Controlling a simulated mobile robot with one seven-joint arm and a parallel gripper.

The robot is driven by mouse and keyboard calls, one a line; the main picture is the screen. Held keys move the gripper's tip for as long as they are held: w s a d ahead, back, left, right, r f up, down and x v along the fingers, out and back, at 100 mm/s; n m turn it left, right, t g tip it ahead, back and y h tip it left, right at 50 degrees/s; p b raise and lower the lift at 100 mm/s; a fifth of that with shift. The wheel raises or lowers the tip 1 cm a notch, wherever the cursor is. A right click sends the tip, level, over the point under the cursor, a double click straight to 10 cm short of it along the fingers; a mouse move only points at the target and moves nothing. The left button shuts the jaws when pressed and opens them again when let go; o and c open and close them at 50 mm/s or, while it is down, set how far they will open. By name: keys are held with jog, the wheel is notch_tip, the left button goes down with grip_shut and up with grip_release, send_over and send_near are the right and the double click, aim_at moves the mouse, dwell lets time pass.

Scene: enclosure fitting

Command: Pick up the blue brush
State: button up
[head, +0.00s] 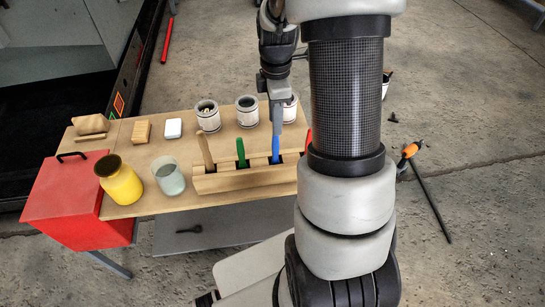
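The blue brush (276,148) stands upright in a wooden holder (225,184) on the table. A green brush (240,150) and a wooden-handled one (206,150) stand to its left in the same holder. Part of a red handle (308,141) shows to its right, mostly hidden by my arm. My gripper (276,124) points down directly above the blue brush, its tip at or near the top of the handle. I see the gripper edge-on, so I cannot tell whether its fingers are apart or touch the handle.
Behind the holder stand several cans (247,112). A glass jar (168,177), a yellow jar (119,182) and a red box (65,202) are at left. A white block (173,128) and wooden blocks (142,131) lie farther back. My arm hides the table's right end.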

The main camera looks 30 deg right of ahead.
send_over(275, 162)
jog(key=f, duration=1.2)
jog(key=shift+w+d+b, duration=0.2)
jog(key=shift+w+b, duration=0.1)
grip_shut()
